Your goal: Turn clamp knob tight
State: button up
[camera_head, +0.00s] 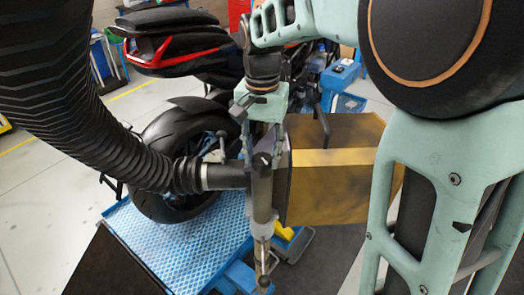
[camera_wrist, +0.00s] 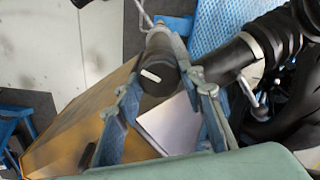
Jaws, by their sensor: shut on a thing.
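The clamp knob is a dark cylinder with a white mark on its end. It shows in the wrist view (camera_wrist: 156,72) between my gripper's two fingers, and in the head view (camera_head: 262,161) at the top of a grey upright post (camera_head: 261,190). My gripper (camera_head: 262,146) reaches down from above, with one finger on each side of the knob. In the wrist view my gripper (camera_wrist: 163,48) is shut on the knob. The exact contact of the fingertips is partly hidden.
A black ribbed hose (camera_head: 140,160) joins the post from the left. A yellow-brown box (camera_head: 330,205) stands close on the right. A motorcycle's rear tyre (camera_head: 165,150) rests behind, on a blue patterned platform (camera_head: 190,252). A blue case (camera_head: 340,75) stands farther back.

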aim_at(262, 158)
dwell(0.4)
jog(key=o, duration=1.2)
jog(key=shift+c, duration=0.2)
jog(key=shift+r, duration=0.15)
notch_tip(262, 158, up, 12)
